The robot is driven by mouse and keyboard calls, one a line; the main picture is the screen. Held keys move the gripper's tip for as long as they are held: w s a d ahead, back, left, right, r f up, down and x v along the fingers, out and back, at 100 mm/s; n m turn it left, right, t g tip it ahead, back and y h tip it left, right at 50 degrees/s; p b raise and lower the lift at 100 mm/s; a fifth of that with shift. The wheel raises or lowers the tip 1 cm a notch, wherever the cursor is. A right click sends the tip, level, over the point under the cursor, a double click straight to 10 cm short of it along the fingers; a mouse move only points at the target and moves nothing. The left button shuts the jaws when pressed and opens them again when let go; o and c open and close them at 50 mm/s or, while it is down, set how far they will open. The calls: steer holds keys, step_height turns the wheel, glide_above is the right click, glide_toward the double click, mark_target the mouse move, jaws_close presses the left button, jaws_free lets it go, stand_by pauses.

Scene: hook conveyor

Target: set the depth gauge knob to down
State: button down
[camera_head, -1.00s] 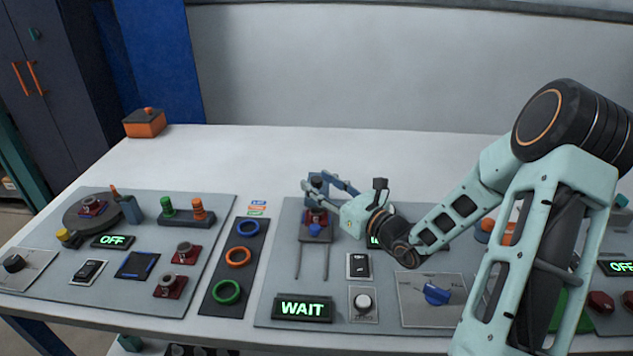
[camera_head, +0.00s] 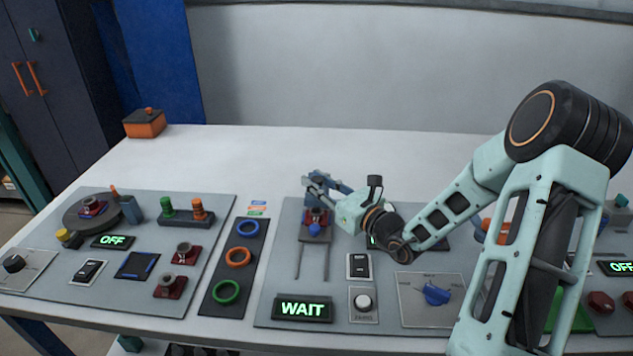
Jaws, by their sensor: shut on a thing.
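A fixture with two rails (camera_head: 298,262) stands on the grey middle panel. It carries a grey block with a small blue ball-shaped knob (camera_head: 314,229) at its front and a red part with a dark top (camera_head: 317,215) behind it. My gripper (camera_head: 316,186) is at the far end of this fixture, above and behind the red part, shut on a small part there. Its fingers hide most of what they hold, so I cannot tell its shape. A separate blue pointer knob (camera_head: 436,293) sits on a light labelled plate at the right; the labels are too small to read.
A lit WAIT display (camera_head: 303,308), a rocker switch (camera_head: 359,266) and a white round button (camera_head: 363,302) lie in front of my arm. A strip with coloured rings (camera_head: 238,257) is to the left.

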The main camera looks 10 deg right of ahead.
step_height(320, 180, down, 2)
steer(key=shift+f+b, duration=0.25)
steer(key=shift+b, duration=0.5)
steer(key=c, duration=1.7)
jaws_free()
steer(key=shift+o, duration=0.2)
steer(key=shift+s+d+r, duration=0.1)
steer(key=shift+s+d, duration=0.2)
steer(key=shift+s, duration=0.05)
steer(key=v, duration=1.1)
